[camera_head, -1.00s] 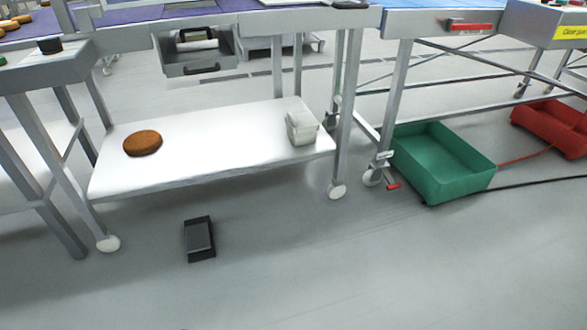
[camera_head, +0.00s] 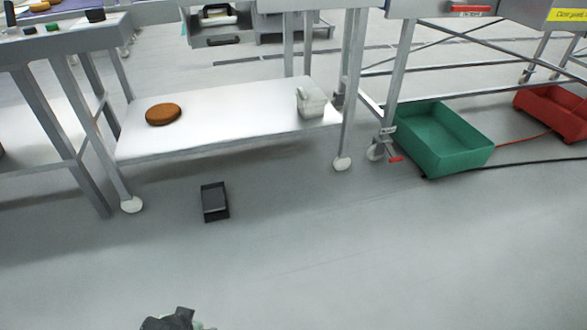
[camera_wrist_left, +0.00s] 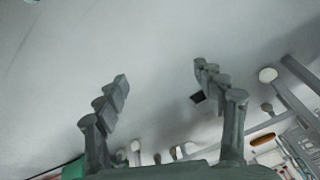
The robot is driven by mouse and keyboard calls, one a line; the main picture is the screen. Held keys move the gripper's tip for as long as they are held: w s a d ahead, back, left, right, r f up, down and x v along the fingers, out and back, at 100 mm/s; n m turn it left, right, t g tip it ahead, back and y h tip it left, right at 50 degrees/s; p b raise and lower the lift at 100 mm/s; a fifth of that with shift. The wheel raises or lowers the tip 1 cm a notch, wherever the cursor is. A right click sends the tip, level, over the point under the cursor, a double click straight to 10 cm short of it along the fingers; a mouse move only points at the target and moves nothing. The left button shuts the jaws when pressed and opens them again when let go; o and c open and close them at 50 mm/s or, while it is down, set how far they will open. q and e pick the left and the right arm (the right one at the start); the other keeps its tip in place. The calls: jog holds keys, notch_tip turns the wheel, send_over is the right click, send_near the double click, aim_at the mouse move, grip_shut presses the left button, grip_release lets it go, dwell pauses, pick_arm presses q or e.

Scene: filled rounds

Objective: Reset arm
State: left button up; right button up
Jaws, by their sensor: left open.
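My left gripper (camera_wrist_left: 160,76) is open and empty in the left wrist view, its two grey fingers spread apart over bare grey floor. A dark piece of my own arm or gripper shows at the bottom edge of the head view; too little shows to tell which part. My right gripper is not in view. The task names no object.
A conveyor frame has a white lower shelf (camera_head: 235,115) with a brown round (camera_head: 163,114) and a pale container (camera_head: 311,101). A black box (camera_head: 215,201) lies on the floor. A green crate (camera_head: 455,160) and red crate (camera_head: 556,108) stand right. The front floor is clear.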

pick_arm(q)
jog(key=a+v, duration=0.3)
jog(key=v, duration=1.4)
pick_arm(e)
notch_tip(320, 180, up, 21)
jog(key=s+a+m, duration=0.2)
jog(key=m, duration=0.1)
pick_arm(q)
notch_tip(320, 180, down, 8)
jog(key=w+g+p, duration=0.1)
jog(key=p, duration=0.2)
jog(key=shift+d+r, duration=0.15)
jog(key=shift+d, duration=0.05)
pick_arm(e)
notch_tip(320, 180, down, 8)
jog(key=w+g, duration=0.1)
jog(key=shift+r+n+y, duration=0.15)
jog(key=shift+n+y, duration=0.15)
